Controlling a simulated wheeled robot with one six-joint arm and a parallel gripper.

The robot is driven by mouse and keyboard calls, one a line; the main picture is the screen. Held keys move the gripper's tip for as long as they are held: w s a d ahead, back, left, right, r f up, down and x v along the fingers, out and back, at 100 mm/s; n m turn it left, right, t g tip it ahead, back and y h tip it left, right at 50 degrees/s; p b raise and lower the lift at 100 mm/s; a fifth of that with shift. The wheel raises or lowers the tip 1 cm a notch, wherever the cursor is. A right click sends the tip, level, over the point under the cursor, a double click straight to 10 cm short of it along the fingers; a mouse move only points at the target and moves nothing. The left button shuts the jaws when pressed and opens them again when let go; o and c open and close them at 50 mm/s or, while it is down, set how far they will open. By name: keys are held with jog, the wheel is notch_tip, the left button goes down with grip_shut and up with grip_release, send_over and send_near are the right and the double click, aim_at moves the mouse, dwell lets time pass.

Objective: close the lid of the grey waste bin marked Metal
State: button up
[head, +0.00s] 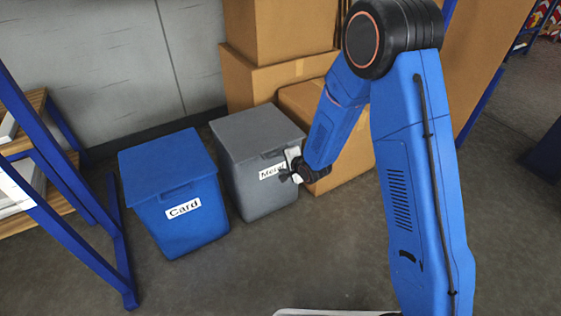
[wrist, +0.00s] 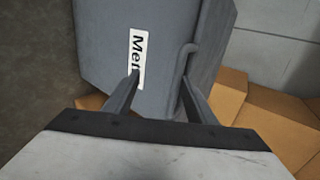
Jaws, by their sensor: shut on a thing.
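The grey waste bin (head: 250,195) stands on the floor, with a white label (head: 270,171) reading "Metal", its end partly hidden by my gripper. Its grey lid (head: 255,130) lies flat over the top, with no clear gap visible. My gripper (head: 287,174) is at the bin's upper front right, by the lid's front edge. In the wrist view the bin (wrist: 110,45) appears turned on its side. The fingers of my gripper (wrist: 161,77) stand a little apart, one over the label, the other by the lid's handle (wrist: 188,52). They are shut on the lid's front lip or handle; the exact contact is unclear.
A blue bin (head: 185,225) marked Card stands close on the left with its lid down. Cardboard boxes (head: 280,80) stand behind and to the right of the grey bin. A blue-framed shelf (head: 75,190) is at the far left. The floor in front is clear.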

jog(key=shift+s+d+f, duration=0.15)
jog(key=shift+d+f, duration=0.1)
jog(key=v, duration=1.2)
jog(key=shift+a+r, duration=0.25)
jog(key=shift+r, duration=0.05)
jog(key=shift+c, duration=0.5)
